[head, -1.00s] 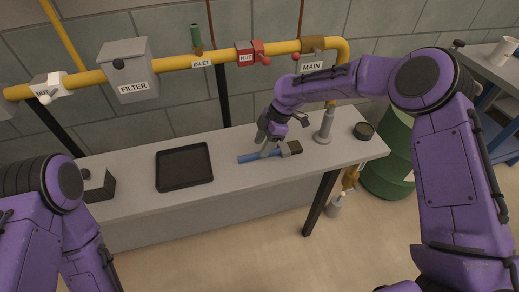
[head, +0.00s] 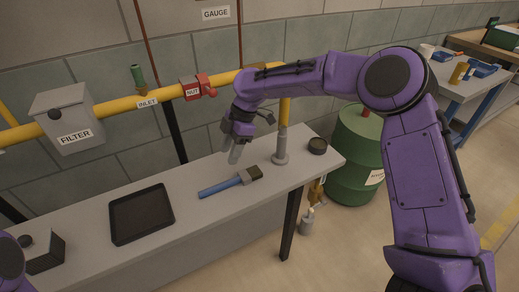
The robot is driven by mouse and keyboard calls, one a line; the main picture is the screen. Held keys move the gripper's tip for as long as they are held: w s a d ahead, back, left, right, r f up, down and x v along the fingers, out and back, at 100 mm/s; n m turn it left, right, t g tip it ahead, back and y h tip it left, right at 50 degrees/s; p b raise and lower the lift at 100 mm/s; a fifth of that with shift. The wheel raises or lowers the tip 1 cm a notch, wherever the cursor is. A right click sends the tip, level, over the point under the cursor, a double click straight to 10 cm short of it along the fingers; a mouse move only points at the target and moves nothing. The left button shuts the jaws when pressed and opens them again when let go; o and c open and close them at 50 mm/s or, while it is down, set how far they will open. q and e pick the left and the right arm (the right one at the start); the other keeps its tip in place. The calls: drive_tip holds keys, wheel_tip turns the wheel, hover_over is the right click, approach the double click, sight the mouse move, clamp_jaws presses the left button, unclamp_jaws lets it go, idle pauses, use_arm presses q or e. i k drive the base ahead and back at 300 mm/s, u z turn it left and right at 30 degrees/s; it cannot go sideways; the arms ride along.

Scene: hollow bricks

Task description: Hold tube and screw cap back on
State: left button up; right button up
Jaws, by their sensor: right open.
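A grey upright tube-like piece (head: 281,147) with a wide round foot stands on the bench, below the end of the yellow pipe. I cannot tell whether it is the task's tube. A dark round lid or shallow tin (head: 317,146) lies to its right; I cannot tell whether it is the cap. My right gripper (head: 235,153) is open and empty, pointing down above the bench, left of the grey piece and just above a blue-handled brush (head: 222,186). My left gripper is out of view; only a bit of its arm shows at lower left.
A black tray (head: 117,223) and a dark box (head: 44,252) are on the bench's left part. A green drum (head: 355,160) stands beyond the bench's right end.

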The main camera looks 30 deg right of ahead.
sight(280, 158)
drive_tip(key=z, duration=1.05)
